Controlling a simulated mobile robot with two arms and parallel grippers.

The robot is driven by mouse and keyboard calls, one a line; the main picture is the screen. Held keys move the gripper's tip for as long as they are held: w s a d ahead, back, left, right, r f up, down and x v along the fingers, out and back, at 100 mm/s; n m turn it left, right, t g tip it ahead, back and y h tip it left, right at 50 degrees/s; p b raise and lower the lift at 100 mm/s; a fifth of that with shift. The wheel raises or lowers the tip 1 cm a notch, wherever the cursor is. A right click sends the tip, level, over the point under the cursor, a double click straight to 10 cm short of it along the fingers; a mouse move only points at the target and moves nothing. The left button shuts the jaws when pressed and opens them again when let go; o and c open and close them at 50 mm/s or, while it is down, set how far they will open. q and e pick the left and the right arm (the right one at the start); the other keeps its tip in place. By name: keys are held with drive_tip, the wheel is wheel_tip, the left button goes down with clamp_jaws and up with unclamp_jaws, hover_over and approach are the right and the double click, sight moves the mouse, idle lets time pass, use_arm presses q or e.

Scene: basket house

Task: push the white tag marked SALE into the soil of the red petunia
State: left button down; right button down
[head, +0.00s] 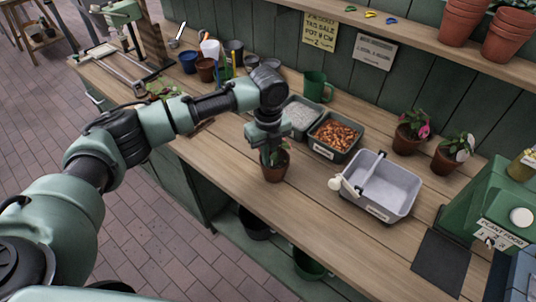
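My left gripper (268,154) points down at a small potted plant (275,172) with green leaves, in a terracotta pot near the bench's front edge. Its fingers overlap the leaves, and I cannot tell whether they are open or what they hold. At the right stand a pot with a pinkish-red bloom (424,131) and a pot with a white bloom (463,154). No tag marked SALE can be made out; a white item (210,47) stands among the pots at the back. My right gripper is not in view.
Bins of pale grit (300,116) and brown chips (335,135) stand behind the plant. A grey tub (398,186) with a white-handled tool is to the right. A green mug (314,87) is behind. Bare bench lies in front of the tub.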

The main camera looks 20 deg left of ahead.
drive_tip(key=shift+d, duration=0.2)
use_arm(q)
drive_tip(key=c, duration=1.6)
unclamp_jaws()
drive_tip(key=shift+o, duration=0.2)
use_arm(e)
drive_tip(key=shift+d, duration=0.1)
use_arm(q)
drive_tip(key=shift+w+r, duration=0.1)
drive_tip(key=shift+r, duration=0.45)
wheel_tip(320, 180, up, 7)
drive_tip(key=shift+f+b, duration=0.1)
drive_tip(key=shift+b, duration=0.8)
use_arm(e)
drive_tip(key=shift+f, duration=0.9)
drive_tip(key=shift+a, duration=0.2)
use_arm(q)
drive_tip(key=shift+f, duration=0.1)
